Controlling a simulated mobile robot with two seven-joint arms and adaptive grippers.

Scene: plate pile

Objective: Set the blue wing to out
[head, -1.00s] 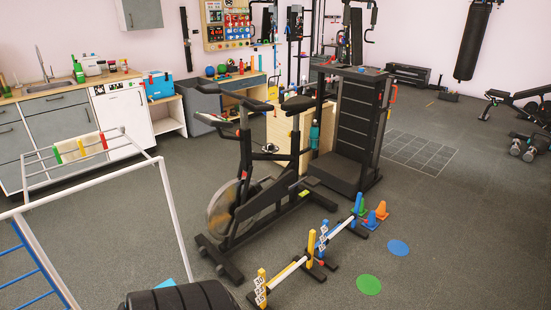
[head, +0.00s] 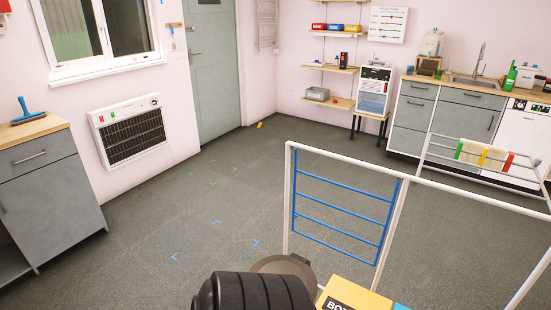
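The blue wing (head: 340,228) is a panel of several thin blue bars. It hangs down, roughly upright, between two white posts at the near left part of a white tubular rack (head: 470,203). From this angle I cannot tell exactly how it is hinged. The lower right of the rack runs out of the picture. Neither of my grippers shows in the head view.
A grey cabinet (head: 50,195) is at left, a heater (head: 130,130) on the wall. Open floor (head: 190,215) with small blue and green corner marks lies left of the rack.

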